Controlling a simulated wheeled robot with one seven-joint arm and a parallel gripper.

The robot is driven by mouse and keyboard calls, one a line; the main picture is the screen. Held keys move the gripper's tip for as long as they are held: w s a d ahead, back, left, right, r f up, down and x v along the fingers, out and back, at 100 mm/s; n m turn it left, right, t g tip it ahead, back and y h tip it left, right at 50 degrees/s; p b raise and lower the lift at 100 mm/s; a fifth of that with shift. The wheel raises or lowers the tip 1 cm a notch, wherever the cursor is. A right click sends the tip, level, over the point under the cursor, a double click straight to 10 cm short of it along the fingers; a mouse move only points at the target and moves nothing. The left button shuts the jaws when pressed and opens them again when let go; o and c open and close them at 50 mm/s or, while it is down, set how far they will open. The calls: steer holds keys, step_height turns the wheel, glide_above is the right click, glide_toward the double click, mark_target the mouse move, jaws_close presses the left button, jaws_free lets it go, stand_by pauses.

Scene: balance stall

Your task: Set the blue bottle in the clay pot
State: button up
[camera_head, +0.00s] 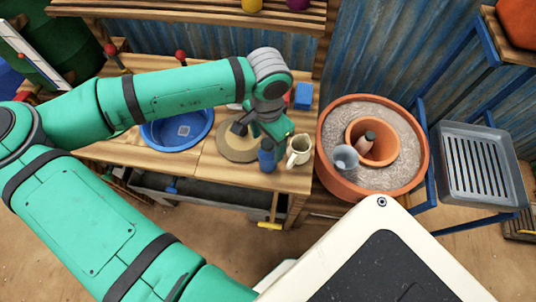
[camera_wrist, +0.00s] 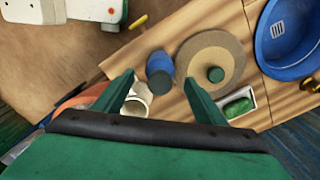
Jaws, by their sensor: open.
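The blue bottle (camera_head: 267,157) with a dark cap stands upright near the front edge of the wooden counter. It also shows in the wrist view (camera_wrist: 160,66), beyond and roughly between my open fingertips. My gripper (camera_wrist: 159,78) is open and empty; no contact with the bottle is visible. In the head view my gripper (camera_head: 264,127) is just behind the bottle, partly hidden by my own wrist. The clay pot (camera_head: 356,128) is a small terracotta pot inside a wide terracotta basin (camera_head: 325,150) of grey gravel, right of the counter. A brownish, dark-topped item leans inside the pot.
A cream mug (camera_head: 299,149) stands close right of the bottle; in the wrist view (camera_wrist: 138,104) it is near the left finger. A tan round disc (camera_head: 238,153) and blue basin (camera_head: 153,137) lie left. A grey cup (camera_head: 345,158) stands on the gravel before the pot.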

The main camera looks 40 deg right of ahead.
steer(key=shift+f, duration=3.4)
steer(key=c, duration=1.5)
